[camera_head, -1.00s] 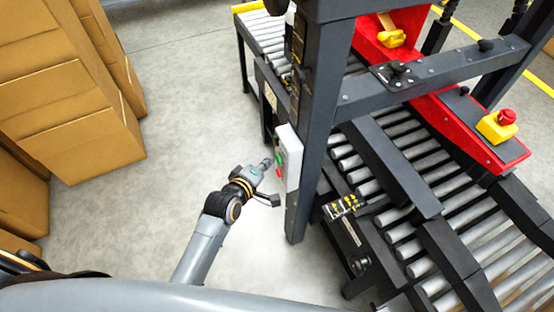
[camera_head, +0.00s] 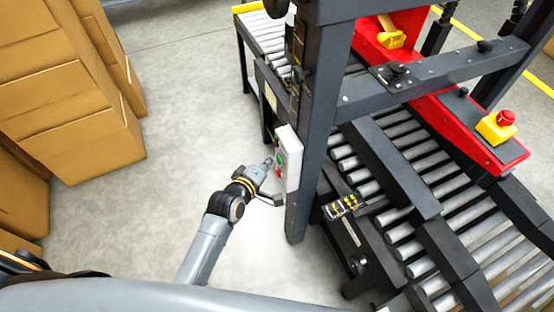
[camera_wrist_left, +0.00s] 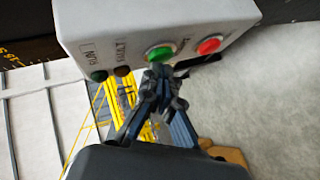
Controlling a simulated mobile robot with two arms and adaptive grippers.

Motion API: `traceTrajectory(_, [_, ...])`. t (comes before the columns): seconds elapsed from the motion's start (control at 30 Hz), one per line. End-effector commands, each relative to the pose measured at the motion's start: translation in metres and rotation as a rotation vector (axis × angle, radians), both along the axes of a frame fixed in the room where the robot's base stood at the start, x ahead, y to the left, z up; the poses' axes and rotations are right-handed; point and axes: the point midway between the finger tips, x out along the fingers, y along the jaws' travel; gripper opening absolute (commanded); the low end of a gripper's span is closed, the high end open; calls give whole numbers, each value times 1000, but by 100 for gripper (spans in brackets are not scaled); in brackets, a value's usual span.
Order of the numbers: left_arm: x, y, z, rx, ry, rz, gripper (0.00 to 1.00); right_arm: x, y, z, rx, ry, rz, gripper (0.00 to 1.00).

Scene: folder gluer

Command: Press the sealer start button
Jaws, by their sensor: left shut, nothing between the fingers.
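The sealer's control box (camera_head: 289,160) is a pale box on the dark upright post of the machine. In the left wrist view the box (camera_wrist_left: 130,22) carries a green button (camera_wrist_left: 160,52), a red button (camera_wrist_left: 209,45) and two dark round parts with small labels. The green button looks like the start button; its label is hard to read. My left gripper (camera_head: 268,163) is shut and empty, just left of the box. In the wrist view its fingertips (camera_wrist_left: 160,72) are right below the green button; I cannot tell whether they touch it. My right gripper is not in view.
The sealer's dark post (camera_head: 307,200) stands right beside my left gripper. A roller conveyor (camera_head: 420,190) runs to the right, with a red beam and a yellow emergency stop base (camera_head: 496,131). Cardboard boxes (camera_head: 85,130) are stacked at left. The floor between is clear.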

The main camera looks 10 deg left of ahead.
Motion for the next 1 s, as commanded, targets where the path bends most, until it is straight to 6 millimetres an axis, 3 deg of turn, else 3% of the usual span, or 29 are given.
traceTrajectory(0.67, [1,-2,0,0,1,0,0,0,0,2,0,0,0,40])
traceTrajectory(1.0, [-5,6,0,1,1,0,0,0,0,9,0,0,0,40])
